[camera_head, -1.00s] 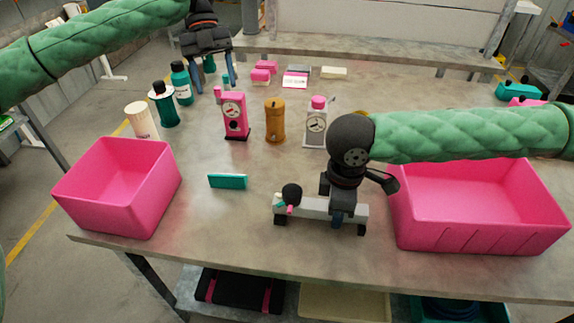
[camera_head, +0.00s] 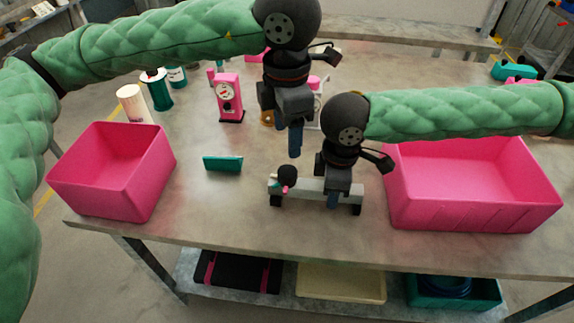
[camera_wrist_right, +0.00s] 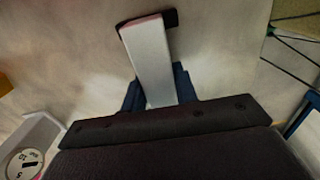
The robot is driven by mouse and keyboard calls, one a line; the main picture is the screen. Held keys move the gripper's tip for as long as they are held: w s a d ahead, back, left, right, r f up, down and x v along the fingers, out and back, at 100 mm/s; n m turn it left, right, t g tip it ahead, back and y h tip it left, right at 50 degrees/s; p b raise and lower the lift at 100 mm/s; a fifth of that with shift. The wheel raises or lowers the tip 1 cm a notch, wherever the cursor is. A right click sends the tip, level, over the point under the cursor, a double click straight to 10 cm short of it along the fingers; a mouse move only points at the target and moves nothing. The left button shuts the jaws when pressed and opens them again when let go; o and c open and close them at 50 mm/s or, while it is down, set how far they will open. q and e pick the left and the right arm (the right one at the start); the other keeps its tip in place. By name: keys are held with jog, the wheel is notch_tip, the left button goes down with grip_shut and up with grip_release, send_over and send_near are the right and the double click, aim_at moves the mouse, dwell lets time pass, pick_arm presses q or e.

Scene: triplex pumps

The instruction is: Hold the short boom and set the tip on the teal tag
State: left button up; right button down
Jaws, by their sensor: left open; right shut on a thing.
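A light grey bar with dark feet (camera_head: 310,186), apparently the short boom, stands on the table in the head view. My right gripper (camera_head: 334,200) is shut on it right of its middle. The bar also shows between the blue fingers in the right wrist view (camera_wrist_right: 150,60). A dark round knob (camera_head: 287,175) with small pink and teal parts is at the bar's left end. A teal plate (camera_head: 222,163) stands on the table to the left, apart from the bar. I cannot tell which teal piece is the tag. My left gripper (camera_head: 295,147) is open and empty above and behind the bar.
Pink bins stand at the left (camera_head: 95,190) and right (camera_head: 470,205). A pink gauge body (camera_head: 230,98), an ochre cylinder (camera_head: 267,117) and teal bottles (camera_head: 157,90) stand behind. The table (camera_head: 190,205) is clear around the teal plate.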

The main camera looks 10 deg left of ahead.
aim_at(287, 170)
pick_arm(q)
notch_tip(287, 170, down, 10)
jog(key=shift+r, duration=0.1)
dwell(0.4)
jog(key=c, duration=1)
